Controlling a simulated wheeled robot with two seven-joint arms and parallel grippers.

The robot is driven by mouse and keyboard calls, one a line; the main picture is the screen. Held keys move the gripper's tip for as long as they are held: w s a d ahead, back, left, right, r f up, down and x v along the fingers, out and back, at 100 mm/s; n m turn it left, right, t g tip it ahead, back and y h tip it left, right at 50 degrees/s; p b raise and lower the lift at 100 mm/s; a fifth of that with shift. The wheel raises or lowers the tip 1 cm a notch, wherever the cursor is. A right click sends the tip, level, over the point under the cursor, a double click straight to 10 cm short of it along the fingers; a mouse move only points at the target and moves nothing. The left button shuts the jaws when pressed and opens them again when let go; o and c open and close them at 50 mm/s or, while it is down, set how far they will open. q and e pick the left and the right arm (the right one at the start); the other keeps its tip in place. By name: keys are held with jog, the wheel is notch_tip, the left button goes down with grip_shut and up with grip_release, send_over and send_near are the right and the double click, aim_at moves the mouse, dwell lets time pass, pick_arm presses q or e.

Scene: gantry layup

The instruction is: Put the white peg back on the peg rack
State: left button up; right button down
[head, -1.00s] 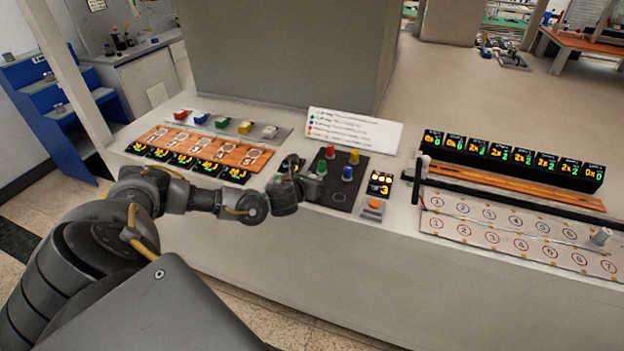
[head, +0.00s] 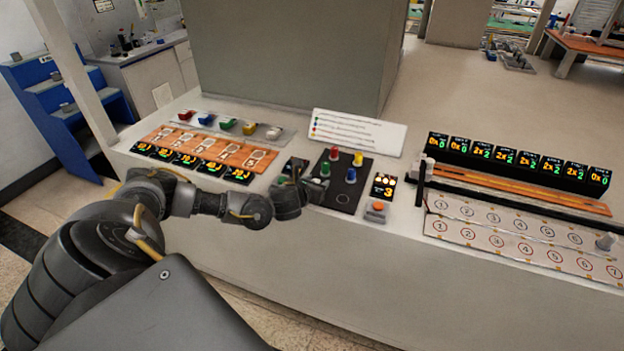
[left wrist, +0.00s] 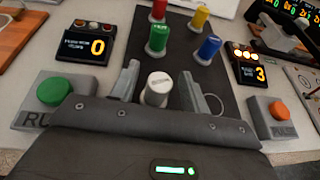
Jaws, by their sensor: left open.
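The white peg (left wrist: 157,88) stands upright between the two fingers of my left gripper (left wrist: 158,80) in the left wrist view. The jaws are open, with a finger on each side of it. It stands at the dark peg rack (left wrist: 182,40), in line below the green peg (left wrist: 158,39). The blue peg (left wrist: 208,49), red peg (left wrist: 158,10) and yellow peg (left wrist: 200,17) stand beyond. In the head view my left gripper (head: 313,188) is low over the left side of the rack (head: 340,199) and hides the white peg. My right gripper is not in view.
A green button box (left wrist: 52,92) and an orange button box (left wrist: 272,114) flank the rack. Small displays stand behind them. A thin dark post (head: 421,182) stands right of the rack.

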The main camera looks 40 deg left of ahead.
pick_arm(q)
jog(key=shift+s+d+r, duration=0.1)
jog(key=shift+s, duration=0.15)
jog(key=b+v, duration=0.5)
jog(key=v, duration=0.6)
jog(key=shift+s+r+b, duration=0.15)
jog(key=shift+s+b, duration=0.1)
jog(key=shift+b, duration=0.15)
